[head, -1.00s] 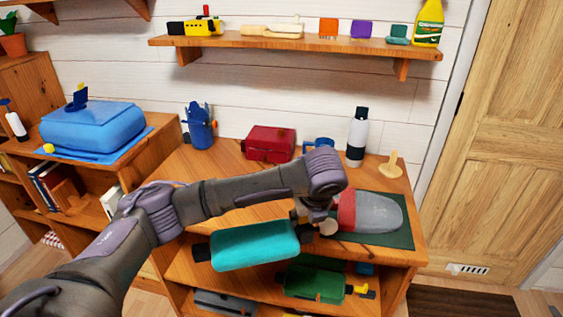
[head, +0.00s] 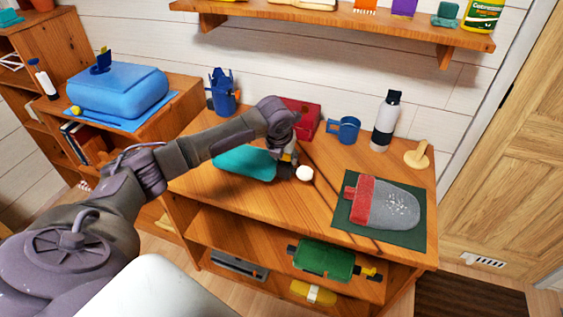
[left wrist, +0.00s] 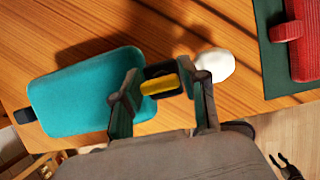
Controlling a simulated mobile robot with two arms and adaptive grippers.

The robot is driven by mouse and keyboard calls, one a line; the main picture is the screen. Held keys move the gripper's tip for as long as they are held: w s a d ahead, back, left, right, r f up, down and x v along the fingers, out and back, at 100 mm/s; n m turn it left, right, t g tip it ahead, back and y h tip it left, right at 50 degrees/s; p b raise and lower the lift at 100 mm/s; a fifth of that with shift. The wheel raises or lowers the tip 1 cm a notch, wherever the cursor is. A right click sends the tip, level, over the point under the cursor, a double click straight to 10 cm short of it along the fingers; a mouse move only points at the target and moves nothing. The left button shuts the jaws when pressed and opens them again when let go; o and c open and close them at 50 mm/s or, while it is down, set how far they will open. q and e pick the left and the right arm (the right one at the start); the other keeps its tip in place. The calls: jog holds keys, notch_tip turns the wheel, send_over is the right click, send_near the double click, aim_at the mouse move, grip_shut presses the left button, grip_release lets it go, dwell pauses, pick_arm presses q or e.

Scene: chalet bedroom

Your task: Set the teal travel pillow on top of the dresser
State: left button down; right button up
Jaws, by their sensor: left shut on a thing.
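The teal travel pillow (head: 243,163) is held by its right end, over the top of the wooden dresser (head: 280,205) near the front left. My left gripper (head: 287,157) is shut on that end. In the left wrist view the pillow (left wrist: 85,90) extends left from the left gripper (left wrist: 163,98), with a yellow and black part between the fingers. A dark tab shows at its far end. I cannot tell whether the pillow touches the dresser top. My right gripper is not in view.
A red and grey item (head: 385,205) lies on a dark green mat at the dresser's right. A blue mug (head: 344,129), a white bottle (head: 386,122), a red box (head: 303,119) and a blue holder (head: 222,92) stand along the back.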

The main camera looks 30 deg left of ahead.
aim_at(280, 161)
pick_arm(q)
jog(key=shift+w+a+f, duration=0.15)
jog(key=shift+a+f, duration=0.35)
jog(key=shift+a, duration=0.3)
notch_tip(280, 161, down, 4)
jog(key=shift+f+p, duration=0.1)
jog(key=shift+p, duration=0.4)
jog(key=c, duration=0.6)
grip_release()
jog(key=v, duration=1.2)
jog(key=shift+b, duration=0.4)
